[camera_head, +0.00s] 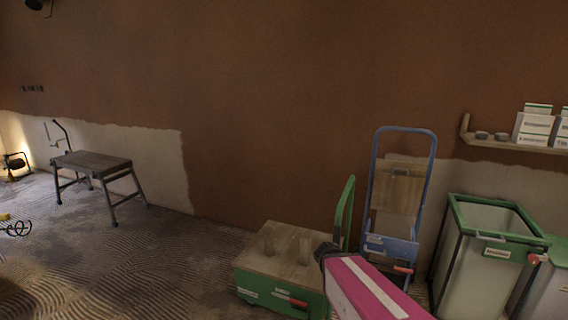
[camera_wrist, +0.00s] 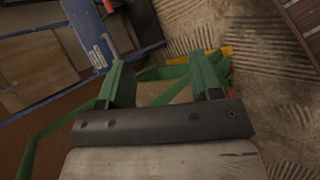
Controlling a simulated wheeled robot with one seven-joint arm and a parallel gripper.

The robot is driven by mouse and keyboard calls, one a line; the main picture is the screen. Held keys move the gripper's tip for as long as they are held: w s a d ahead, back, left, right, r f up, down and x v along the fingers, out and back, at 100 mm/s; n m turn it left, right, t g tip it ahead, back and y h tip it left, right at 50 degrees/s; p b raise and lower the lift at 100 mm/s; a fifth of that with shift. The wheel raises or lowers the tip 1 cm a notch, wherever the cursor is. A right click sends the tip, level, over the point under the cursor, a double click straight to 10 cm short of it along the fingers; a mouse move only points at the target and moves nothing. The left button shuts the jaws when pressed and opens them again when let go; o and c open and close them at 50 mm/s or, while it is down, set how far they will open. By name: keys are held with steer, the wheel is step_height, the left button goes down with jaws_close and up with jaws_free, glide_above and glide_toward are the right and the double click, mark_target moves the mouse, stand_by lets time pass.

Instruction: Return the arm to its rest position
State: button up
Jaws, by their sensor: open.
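The pink and white part (camera_head: 365,288) at the bottom right of the head view is my arm, reaching in from the lower edge. Its dark end, my gripper (camera_head: 326,252), shows in front of the right side of a green and wooden cart (camera_head: 270,262). In the wrist view, my gripper (camera_wrist: 166,75) has two green fingers standing apart on a black bar. Nothing is held between them. Green framing (camera_wrist: 178,92) shows beyond the fingers; I cannot tell whether anything touches it.
A blue hand truck (camera_head: 432,165) leans by the wall, right of the cart. A green-rimmed bin (camera_head: 480,270) stands farther right, under a shelf (camera_head: 510,146) with boxes. A work bench (camera_head: 92,162) stands at left. The ridged floor (camera_head: 150,245) between bench and cart is clear.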

steer(key=s+a+m+g+y, duration=0.2)
steer(key=a+m+y, duration=0.4)
steer(key=m, duration=0.3)
steer(key=shift+r+g+y, duration=0.25)
steer(key=shift+g+y, duration=0.05)
steer(key=shift+y, duration=0.6)
steer(key=shift+o, duration=0.3)
steer(key=shift+s+a, duration=0.1)
stand_by(0.5)
